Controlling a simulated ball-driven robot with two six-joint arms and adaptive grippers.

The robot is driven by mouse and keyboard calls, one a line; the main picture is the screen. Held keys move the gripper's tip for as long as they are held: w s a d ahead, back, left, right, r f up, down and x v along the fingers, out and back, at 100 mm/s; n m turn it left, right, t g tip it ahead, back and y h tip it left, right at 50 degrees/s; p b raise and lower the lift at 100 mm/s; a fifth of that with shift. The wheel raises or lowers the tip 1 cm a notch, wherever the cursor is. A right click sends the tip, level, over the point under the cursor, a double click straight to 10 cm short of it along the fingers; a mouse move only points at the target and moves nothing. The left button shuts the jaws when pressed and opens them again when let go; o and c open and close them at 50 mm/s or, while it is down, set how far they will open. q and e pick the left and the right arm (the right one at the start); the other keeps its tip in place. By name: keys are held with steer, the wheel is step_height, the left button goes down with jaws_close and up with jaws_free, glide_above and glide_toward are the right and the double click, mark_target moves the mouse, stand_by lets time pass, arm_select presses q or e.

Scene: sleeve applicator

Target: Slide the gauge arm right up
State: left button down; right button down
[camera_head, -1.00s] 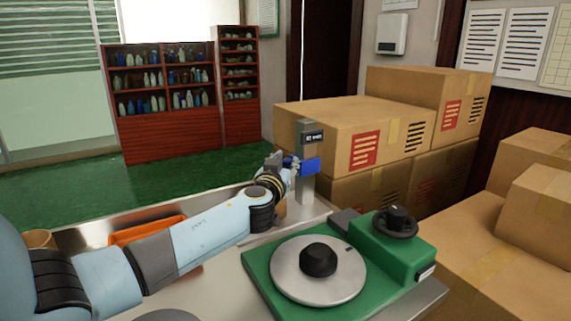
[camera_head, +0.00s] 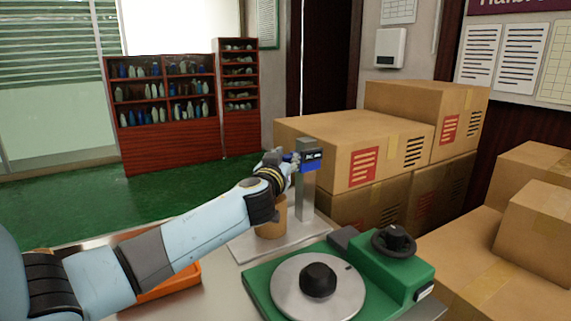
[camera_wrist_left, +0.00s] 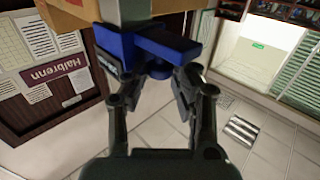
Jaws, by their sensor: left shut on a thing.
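The blue gauge arm (camera_head: 311,167) sits near the top of an upright grey post (camera_head: 304,203), close under the post's labelled head (camera_head: 306,145). I cannot tell whether it touches the head. My left gripper (camera_head: 289,160) is at the gauge arm's left side and is shut on it. In the left wrist view the blue gauge arm (camera_wrist_left: 140,48) lies between the dark fingers of my left gripper (camera_wrist_left: 155,85). My right gripper does not show.
The post stands on a pale base plate (camera_head: 240,245) with a brown cylinder (camera_head: 272,223) on it. A green device with a round grey plate (camera_head: 345,296) is in front. An orange tray (camera_head: 175,280) lies behind my left arm. Cardboard boxes (camera_head: 350,125) stand behind the post.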

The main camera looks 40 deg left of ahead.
arm_select(q)
steer(key=c, duration=1.1)
jaws_free()
steer(key=v, duration=0.8)
